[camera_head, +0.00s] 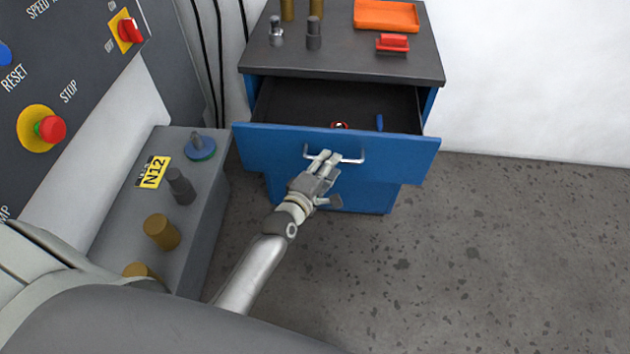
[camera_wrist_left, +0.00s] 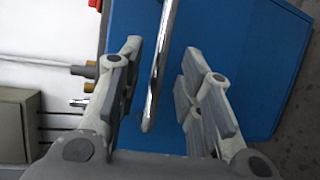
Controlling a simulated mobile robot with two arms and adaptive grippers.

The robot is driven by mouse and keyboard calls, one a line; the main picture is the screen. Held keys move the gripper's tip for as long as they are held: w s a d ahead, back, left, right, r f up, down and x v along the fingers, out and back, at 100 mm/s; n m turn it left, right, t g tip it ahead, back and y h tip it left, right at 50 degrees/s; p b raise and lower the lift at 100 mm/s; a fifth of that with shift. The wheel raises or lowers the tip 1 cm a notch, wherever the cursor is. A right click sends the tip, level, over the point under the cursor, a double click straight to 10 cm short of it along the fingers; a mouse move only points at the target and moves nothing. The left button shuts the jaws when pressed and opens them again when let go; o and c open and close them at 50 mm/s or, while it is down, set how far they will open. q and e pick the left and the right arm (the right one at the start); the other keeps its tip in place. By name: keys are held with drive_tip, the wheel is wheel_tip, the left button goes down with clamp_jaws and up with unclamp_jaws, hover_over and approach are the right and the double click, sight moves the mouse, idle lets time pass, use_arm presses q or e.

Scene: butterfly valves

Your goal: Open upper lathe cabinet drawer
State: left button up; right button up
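The blue lathe cabinet (camera_head: 340,198) stands against the wall. Its upper drawer (camera_head: 270,146) is pulled well out, and its dark inside shows. The drawer has a silver bar handle (camera_head: 350,160) on its front, which also shows in the left wrist view (camera_wrist_left: 158,75). My left gripper (camera_head: 328,158) is at the handle. In the left wrist view its fingers (camera_wrist_left: 160,95) are spread apart, with the handle bar between them and gaps on both sides. My right gripper is in neither view.
Inside the drawer lie a red item (camera_head: 339,125) and a blue item (camera_head: 379,122). An orange tray (camera_head: 386,16) and a red block (camera_head: 392,43) sit on the cabinet top (camera_head: 350,60). A grey ledge (camera_head: 212,190) with several parts stands at left. Floor at right is clear.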

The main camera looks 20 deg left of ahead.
use_arm(q)
drive_tip(key=v, duration=0.9)
drive_tip(key=s+f+m+g, duration=0.3)
drive_tip(key=s+f, duration=0.1)
drive_tip(key=f, duration=0.6)
drive_tip(key=s+f+m+g, duration=0.2)
drive_tip(key=s+f+m, duration=0.25)
drive_tip(key=f, duration=0.45)
drive_tip(key=s+f+m+g, duration=0.25)
drive_tip(key=s+f, duration=0.25)
drive_tip(key=f, duration=0.5)
drive_tip(key=s+a+f+m+g, duration=0.1)
drive_tip(key=s+f+m+g, duration=0.1)
drive_tip(key=s+f, duration=0.3)
drive_tip(key=s+a+f+m+g+y, duration=0.1)
drive_tip(key=s+a+f+m+g, duration=0.1)
drive_tip(key=s, duration=1)
drive_tip(key=s+a+f+m+g+y, duration=0.1)
drive_tip(key=s+a+f+m+g, duration=0.1)
drive_tip(key=s+f+m, duration=0.4)
drive_tip(key=s+f+g, duration=0.1)
drive_tip(key=s+f, duration=0.1)
drive_tip(key=s, duration=0.1)
drive_tip(key=shift+s+f, duration=0.15)
drive_tip(key=shift+f, duration=0.05)
